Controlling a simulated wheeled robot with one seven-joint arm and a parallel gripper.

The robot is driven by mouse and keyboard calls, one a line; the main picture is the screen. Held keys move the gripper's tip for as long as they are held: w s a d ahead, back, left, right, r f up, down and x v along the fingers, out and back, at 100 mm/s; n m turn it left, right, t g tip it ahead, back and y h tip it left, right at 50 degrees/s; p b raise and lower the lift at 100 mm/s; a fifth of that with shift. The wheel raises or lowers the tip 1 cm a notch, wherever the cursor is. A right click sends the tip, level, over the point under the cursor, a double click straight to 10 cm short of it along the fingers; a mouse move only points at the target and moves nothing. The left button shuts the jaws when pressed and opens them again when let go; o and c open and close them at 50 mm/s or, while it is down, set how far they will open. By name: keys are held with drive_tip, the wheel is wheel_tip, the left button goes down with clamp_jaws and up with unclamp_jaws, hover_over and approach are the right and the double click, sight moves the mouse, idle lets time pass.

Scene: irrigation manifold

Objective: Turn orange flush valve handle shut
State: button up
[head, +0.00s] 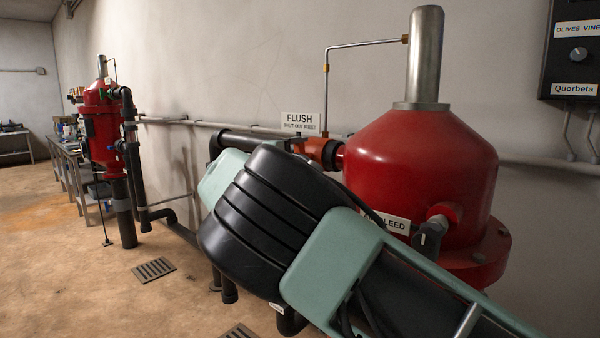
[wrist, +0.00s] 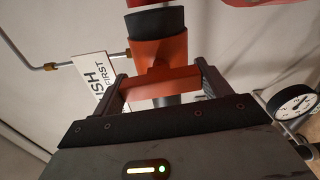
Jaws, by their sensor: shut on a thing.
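The orange flush valve (head: 320,152) sits on the dark pipe left of the red filter tank, under the FLUSH sign (head: 301,122). Its handle is hidden behind my arm in the head view. In the wrist view the orange valve body (wrist: 160,55) is at top centre, with the orange handle bar (wrist: 160,84) in front of it. My gripper (wrist: 161,82) is shut on this handle, one finger at each end of the bar. The bar lies roughly across the picture, slightly tilted. My fingers are hidden in the head view.
The red tank (head: 425,170) with a bleed valve (head: 431,237) stands close to the right of my arm. A pressure gauge (wrist: 291,102) is right of my gripper. A thin metal pipe (head: 326,85) rises above the valve. Floor at left is open around a drain grate (head: 154,269).

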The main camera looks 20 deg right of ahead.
drive_tip(key=shift+f+m+b, duration=0.1)
drive_tip(key=shift+m+b, duration=0.45)
drive_tip(key=shift+m, duration=0.05)
drive_tip(key=o, duration=1)
drive_tip(key=v, duration=1.7)
drive_tip(key=shift+s+a+b, duration=0.15)
drive_tip(key=shift+a+b, duration=0.05)
drive_tip(key=shift+b, duration=0.1)
